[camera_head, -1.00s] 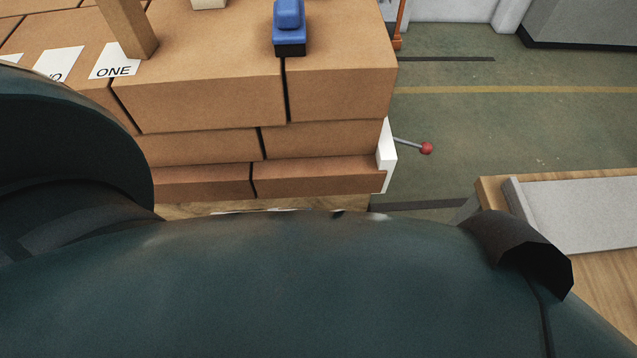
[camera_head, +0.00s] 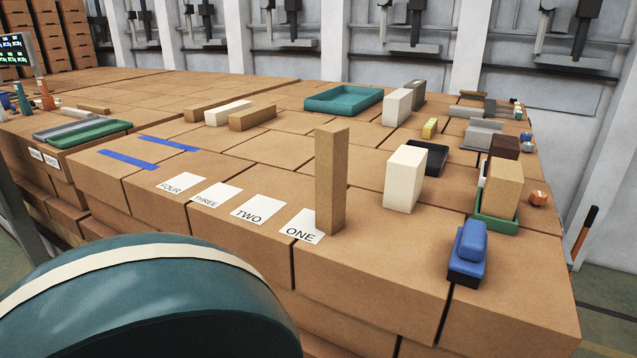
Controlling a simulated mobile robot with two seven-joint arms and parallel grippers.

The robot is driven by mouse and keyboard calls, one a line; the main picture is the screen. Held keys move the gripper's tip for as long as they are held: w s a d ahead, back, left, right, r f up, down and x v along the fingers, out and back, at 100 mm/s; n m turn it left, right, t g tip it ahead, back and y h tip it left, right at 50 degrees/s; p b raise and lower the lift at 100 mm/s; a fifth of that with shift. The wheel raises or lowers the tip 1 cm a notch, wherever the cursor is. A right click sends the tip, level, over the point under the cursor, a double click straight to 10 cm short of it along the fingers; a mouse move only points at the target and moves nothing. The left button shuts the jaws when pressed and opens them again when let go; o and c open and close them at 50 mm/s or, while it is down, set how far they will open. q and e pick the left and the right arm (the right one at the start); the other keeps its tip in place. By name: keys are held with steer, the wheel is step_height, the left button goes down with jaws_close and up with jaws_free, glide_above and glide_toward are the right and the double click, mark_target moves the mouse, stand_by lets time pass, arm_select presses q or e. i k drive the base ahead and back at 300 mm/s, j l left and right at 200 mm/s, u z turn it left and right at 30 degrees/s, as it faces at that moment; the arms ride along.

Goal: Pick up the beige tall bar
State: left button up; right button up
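A beige tall bar (camera_head: 331,180) stands upright on the brick-built table in the head view, right of centre. Its foot is at the right edge of the white card marked ONE (camera_head: 303,226) and covers a little of it. Nothing is touching the bar from above. Neither of my grippers is in view. A large rounded dark-green part of my own body fills the lower left and hides the near table edge there.
Cards TWO (camera_head: 257,209), THREE (camera_head: 216,195) and FOUR (camera_head: 175,184) run leftward. A cream block (camera_head: 405,179) stands right of the bar. A blue-and-black block (camera_head: 468,254) lies near the front right. A teal tray (camera_head: 343,99) is farther back. Clear tabletop lies before the bar.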

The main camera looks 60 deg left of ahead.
mark_target(332, 139)
steer(key=u, duration=1.75)
steer(key=j+z, duration=0.55)
steer(key=i, duration=0.05)
